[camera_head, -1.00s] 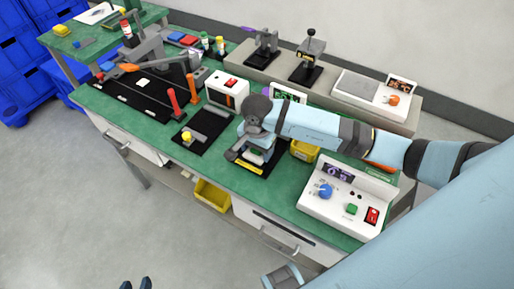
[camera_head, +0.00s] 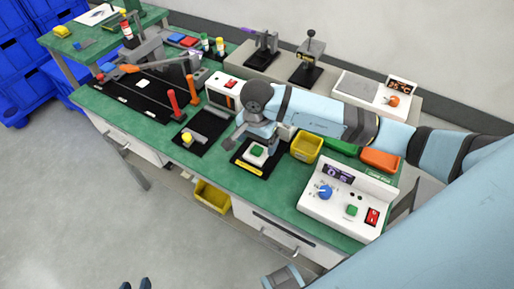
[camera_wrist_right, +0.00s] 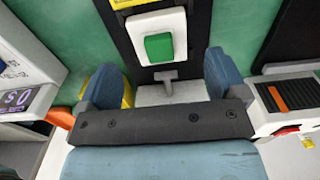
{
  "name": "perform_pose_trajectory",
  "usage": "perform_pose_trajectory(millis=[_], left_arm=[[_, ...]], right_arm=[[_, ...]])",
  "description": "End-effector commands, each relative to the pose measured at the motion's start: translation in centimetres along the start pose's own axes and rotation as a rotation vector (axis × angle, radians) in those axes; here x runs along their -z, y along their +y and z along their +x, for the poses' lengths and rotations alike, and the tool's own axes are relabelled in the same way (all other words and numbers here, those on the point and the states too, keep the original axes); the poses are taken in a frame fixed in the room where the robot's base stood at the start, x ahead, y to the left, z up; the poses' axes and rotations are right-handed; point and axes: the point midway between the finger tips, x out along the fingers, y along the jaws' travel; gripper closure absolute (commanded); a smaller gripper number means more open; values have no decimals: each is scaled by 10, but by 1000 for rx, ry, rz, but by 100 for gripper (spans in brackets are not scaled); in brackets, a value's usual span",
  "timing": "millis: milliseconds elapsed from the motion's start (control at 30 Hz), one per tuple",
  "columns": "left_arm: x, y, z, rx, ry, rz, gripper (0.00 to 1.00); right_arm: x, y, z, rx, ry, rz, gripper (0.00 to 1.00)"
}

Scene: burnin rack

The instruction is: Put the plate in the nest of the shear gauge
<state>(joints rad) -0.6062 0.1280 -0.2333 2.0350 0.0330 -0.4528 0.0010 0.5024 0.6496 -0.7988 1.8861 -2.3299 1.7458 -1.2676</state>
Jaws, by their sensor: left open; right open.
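The shear gauge has a black base (camera_head: 242,166) with a yellow label on its front edge. A white block on it holds a small green square, which I take to be the plate (camera_head: 257,151). In the right wrist view the green plate (camera_wrist_right: 159,47) lies flat within the white block's rim (camera_wrist_right: 179,23). My right gripper (camera_wrist_right: 166,82) is open and empty, with the plate beyond its fingers and apart from them. In the head view the right gripper hangs just above the gauge. My left gripper (camera_head: 136,284) is open at the bottom edge, with only its fingertips showing.
A yellow bin (camera_head: 307,147) stands right of the gauge, with an orange bin (camera_head: 380,160) beyond. A white control box (camera_head: 347,197) is at the front right. A black fixture (camera_head: 204,131) with a yellow knob is to the left.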

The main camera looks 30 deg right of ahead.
Motion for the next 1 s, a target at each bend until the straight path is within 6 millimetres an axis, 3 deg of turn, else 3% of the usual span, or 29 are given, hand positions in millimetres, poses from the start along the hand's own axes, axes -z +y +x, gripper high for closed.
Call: perform_pose_trajectory(millis=[200, 400, 1000], left_arm=[[-3, -1, 1, 0, -3, 2, 57], [-3, 0, 2, -1, -4, -3, 57], [0, 3, 2, -1, 0, -14, 57]], right_arm=[[1, 0, -47, 3, 3, -1, 10], [0, 0, -71, 1, 2, -1, 10], [0, 0, -76, -1, 0, 0, 10]])
